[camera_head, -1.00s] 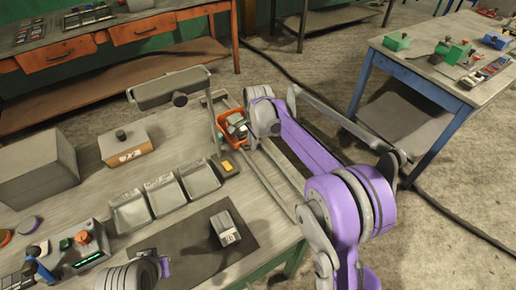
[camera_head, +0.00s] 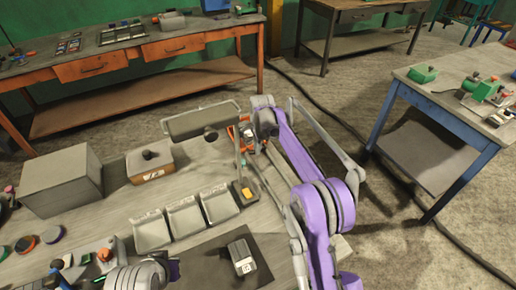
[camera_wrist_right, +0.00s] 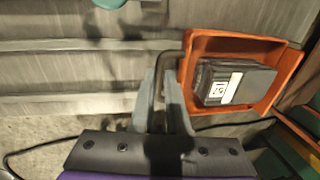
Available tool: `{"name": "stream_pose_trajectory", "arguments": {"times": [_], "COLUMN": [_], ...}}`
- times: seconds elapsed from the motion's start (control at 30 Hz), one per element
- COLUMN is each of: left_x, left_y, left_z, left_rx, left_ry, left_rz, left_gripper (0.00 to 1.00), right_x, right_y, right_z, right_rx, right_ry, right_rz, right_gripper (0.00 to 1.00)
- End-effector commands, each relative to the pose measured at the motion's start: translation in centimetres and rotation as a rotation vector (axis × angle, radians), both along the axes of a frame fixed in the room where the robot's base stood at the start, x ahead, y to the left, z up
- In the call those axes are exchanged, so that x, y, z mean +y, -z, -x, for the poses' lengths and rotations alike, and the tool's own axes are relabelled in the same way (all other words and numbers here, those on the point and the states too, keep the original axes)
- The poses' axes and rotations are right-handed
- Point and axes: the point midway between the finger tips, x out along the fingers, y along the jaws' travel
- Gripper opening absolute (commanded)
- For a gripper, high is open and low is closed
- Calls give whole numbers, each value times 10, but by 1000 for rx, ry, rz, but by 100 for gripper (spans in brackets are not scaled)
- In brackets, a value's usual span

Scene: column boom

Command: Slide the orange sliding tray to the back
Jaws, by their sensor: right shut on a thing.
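The orange sliding tray (camera_head: 233,131) is at the far end of the near table, by the rails at its right edge. It is partly hidden behind my right wrist in the head view. In the right wrist view the tray (camera_wrist_right: 287,95) holds a dark box with a white label (camera_wrist_right: 226,87). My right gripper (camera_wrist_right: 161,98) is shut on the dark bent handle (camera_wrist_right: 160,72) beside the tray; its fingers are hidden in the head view. Part of my left arm shows at the bottom left of the head view, but its jaws do not.
A grey overhead bar on a post (camera_head: 200,120) stands close left of the tray. Three grey bins (camera_head: 185,217), a labelled box (camera_head: 150,162) and a big grey block (camera_head: 62,180) are on the table. A blue-legged table (camera_head: 450,115) stands to the right.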

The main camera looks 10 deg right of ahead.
Motion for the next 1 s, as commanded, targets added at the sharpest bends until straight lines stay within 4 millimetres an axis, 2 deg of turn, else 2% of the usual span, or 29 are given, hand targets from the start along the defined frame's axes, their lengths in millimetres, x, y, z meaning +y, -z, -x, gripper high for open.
{"name": "stream_pose_trajectory", "arguments": {"times": [0.17,0.2,0.27,0.8,1.0], "left_x": [0,0,0,0,0], "left_y": [-1,-1,-1,-1,-1], "left_z": [-1,0,-1,0,0], "left_rx": [-1,-1,-1,0,-1], "left_ry": [0,0,0,0,0], "left_rz": [0,0,0,0,0], "left_gripper": [0,0,0,0,0], "right_x": [1,1,0,0,-1], "right_y": [-3,-3,-3,-2,-20], "right_z": [-3,-3,-3,-1,2], "right_rx": [-12,-12,-11,-6,-6], "right_ry": [0,0,0,0,0], "right_rz": [-2,-2,-2,-1,-1], "right_gripper": [0,15,26,26,26]}}
